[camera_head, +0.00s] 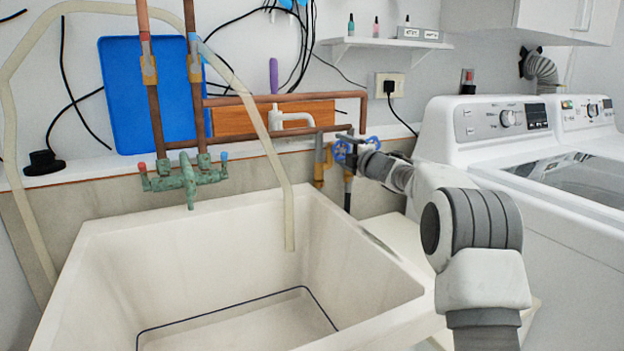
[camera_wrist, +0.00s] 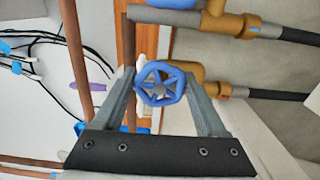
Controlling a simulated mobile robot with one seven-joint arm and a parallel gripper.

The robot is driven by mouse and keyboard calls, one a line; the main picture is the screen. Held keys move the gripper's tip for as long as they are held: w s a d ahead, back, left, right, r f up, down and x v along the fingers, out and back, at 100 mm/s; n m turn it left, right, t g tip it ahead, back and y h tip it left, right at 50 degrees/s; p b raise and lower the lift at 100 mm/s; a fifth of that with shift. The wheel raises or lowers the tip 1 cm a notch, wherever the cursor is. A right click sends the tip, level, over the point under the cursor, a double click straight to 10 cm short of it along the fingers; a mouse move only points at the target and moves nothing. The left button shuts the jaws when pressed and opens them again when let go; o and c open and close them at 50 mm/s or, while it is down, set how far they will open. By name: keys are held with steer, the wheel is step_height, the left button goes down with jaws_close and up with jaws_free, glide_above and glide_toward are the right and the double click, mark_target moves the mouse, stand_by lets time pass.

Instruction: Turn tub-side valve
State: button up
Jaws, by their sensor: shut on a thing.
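A blue star-spoked valve wheel (camera_wrist: 161,84) on a brass fitting (camera_wrist: 190,72) sits between the two fingers of my gripper (camera_wrist: 159,76) in the wrist view. The fingers are shut on its rim from both sides. In the head view, my gripper (camera_head: 357,153) is at the blue valve wheels beside the tub's back right corner. One blue wheel (camera_head: 341,151) is on the tub side and another blue wheel (camera_head: 373,141) is to its right. My wrist and fingers partly hide the held wheel in the head view. Its turn angle cannot be told.
The white utility tub (camera_head: 120,240) lies left of my arm. The white washing machine (camera_head: 480,130) stands close on the right. Copper pipes (camera_head: 280,98) run along the wall behind the valves. A beige hose (camera_head: 289,215) hangs into the tub.

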steer(key=shift+n, duration=1.3)
steer(key=shift+a+n, duration=0.1)
steer(key=shift+n, duration=1.6)
steer(key=shift+n, duration=1.8)
